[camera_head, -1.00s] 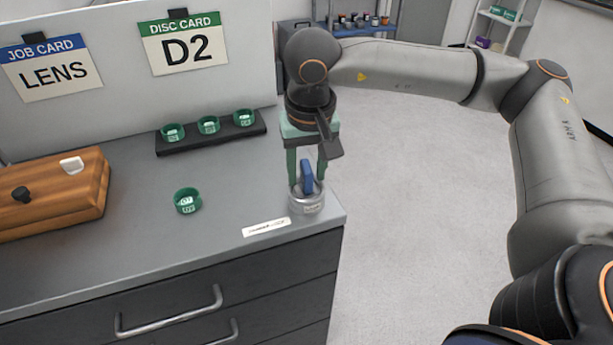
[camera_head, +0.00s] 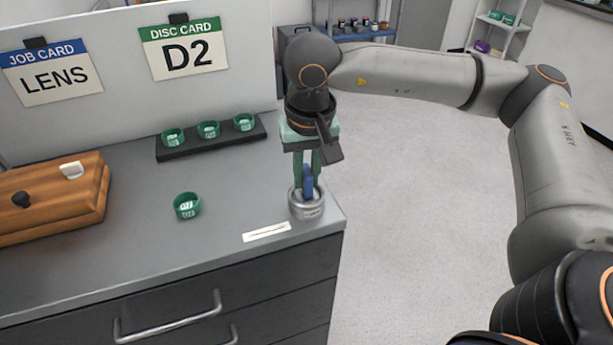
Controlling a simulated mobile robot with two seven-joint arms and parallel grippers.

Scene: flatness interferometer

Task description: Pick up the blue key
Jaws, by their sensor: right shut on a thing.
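The blue key (camera_head: 308,181) stands upright in a round silver holder (camera_head: 307,208) at the right front corner of the grey counter. My right gripper (camera_head: 307,178) comes down on it from above, its green fingers closed on the key's upper part. The key's lower end is hidden inside the holder. My left gripper is not in view.
A white label strip (camera_head: 266,232) lies beside the holder. A loose green ring (camera_head: 187,205) sits mid-counter, and a black rack (camera_head: 212,142) with 3 green rings stands behind. A wooden box (camera_head: 50,205) is at left. The counter (camera_head: 150,262) ends just right of the holder.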

